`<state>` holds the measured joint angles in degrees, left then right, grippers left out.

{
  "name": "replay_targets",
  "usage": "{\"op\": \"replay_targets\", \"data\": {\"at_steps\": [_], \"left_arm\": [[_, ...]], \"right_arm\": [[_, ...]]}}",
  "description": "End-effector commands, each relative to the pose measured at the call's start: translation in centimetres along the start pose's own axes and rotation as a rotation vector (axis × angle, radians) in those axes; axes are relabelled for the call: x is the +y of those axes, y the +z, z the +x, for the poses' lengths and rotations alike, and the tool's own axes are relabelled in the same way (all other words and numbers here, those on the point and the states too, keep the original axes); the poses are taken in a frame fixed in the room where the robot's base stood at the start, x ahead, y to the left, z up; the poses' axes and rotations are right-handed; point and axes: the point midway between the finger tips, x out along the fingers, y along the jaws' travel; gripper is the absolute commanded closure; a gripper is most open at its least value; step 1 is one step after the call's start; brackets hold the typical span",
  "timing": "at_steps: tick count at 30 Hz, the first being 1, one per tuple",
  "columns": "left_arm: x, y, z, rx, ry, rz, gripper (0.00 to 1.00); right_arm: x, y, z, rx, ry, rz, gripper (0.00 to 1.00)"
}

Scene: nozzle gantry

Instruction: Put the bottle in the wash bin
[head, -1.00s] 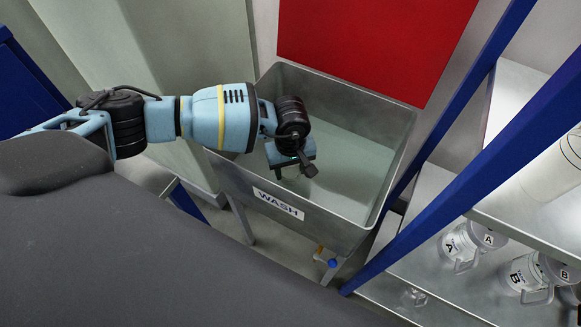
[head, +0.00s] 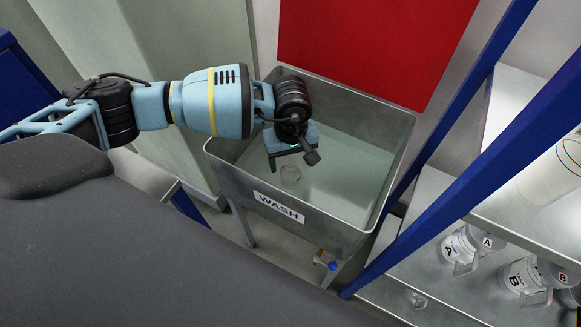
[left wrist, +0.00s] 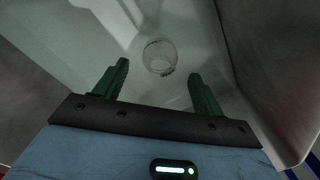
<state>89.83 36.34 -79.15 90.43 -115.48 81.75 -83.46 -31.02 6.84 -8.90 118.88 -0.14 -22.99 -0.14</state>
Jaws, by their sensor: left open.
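The wash bin (head: 228,183) is a grey metal basin on legs with a WASH label on its front. A small clear round thing, seemingly the bottle (head: 290,175), is inside the bin near its front wall. It also shows as a clear ring in the left wrist view (left wrist: 160,57), beyond the fingertips and apart from them. My left gripper (head: 292,160) is over the bin, pointing down, open and empty. Its two dark green fingers are spread in the left wrist view (left wrist: 158,72). My right gripper is in neither view.
A blue-framed metal rack stands at the right, its blue post (head: 440,195) close to the bin. White jars marked A (head: 460,245) and B (head: 522,277) stand on its shelf. A red panel (head: 375,45) is on the wall behind. A valve with a blue knob (head: 333,266) is under the bin.

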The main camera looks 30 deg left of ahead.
Motion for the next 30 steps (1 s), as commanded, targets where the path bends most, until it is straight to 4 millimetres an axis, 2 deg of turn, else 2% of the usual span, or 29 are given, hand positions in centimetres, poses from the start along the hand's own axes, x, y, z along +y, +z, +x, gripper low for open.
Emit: {"op": "replay_targets", "data": {"at_steps": [3, 9, 15, 24, 27, 30], "left_arm": [[0.1, 0.0, -2.5, 0.002, 0.002, 0.001, 0.30], [0.0, 0.0, -5.1, 0.001, 0.001, 0.001, 0.30], [0.0, 0.0, -6.0, 0.001, 0.000, 0.000, 0.30], [0.0, 0.0, -6.1, 0.000, 0.000, 0.000, 0.30], [0.1, 0.3, -6.6, -0.007, 0.007, -0.001, 0.30], [0.5, 0.9, -7.9, -0.025, 0.025, -0.008, 0.30]], "right_arm": [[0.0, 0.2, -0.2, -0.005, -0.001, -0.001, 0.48], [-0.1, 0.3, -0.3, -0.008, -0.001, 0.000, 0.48], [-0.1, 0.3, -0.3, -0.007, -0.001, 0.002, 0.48], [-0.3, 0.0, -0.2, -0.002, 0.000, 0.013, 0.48], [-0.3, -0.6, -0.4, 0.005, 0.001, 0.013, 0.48], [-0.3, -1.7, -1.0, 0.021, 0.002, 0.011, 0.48]]}}
